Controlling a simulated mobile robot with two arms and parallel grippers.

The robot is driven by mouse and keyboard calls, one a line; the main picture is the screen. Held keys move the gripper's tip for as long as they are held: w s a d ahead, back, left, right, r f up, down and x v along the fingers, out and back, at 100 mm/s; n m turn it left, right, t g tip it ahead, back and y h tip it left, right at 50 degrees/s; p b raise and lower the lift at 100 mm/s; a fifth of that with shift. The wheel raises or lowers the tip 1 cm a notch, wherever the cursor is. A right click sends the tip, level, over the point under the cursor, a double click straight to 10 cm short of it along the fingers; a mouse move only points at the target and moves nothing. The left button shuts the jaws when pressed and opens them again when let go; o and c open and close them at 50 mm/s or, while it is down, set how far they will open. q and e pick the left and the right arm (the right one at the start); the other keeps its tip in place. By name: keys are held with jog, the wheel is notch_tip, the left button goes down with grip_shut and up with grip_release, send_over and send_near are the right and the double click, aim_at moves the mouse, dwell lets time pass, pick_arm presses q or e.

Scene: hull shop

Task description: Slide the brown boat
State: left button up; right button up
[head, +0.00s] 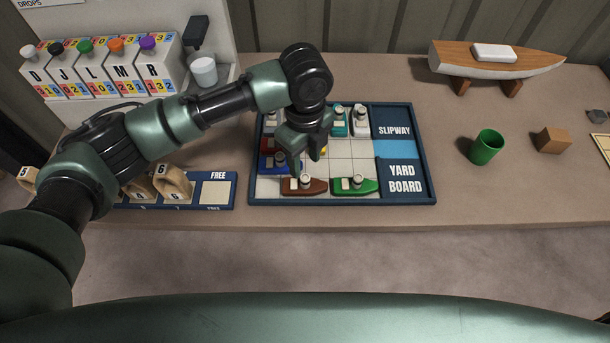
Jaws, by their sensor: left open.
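The brown boat (306,187) lies lengthwise along the front row of the yard board (344,200), left of the green boat (356,185). My left gripper (306,168) is open and points down over the board, just above and behind the brown boat. I cannot tell whether its fingers touch the boat. A blue boat (270,164) and a red boat (267,142) show partly at the left of the board. A teal boat (340,122) and a white boat (361,122) stand at the back. My arm hides part of the board. My right gripper is not in view.
The squares right of the middle are clear, with a blue slipway strip (396,149) at the right edge. A green cup (487,147), a wooden block (553,140) and a model hull (495,62) stand to the right. A FREE tray (216,192) lies left of the board.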

aim_at(305, 177)
pick_arm(q)
notch_tip(305, 177, down, 8)
jog(key=shift+r+p, duration=0.25)
jog(key=shift+p, duration=0.25)
grip_shut()
dwell(1.2)
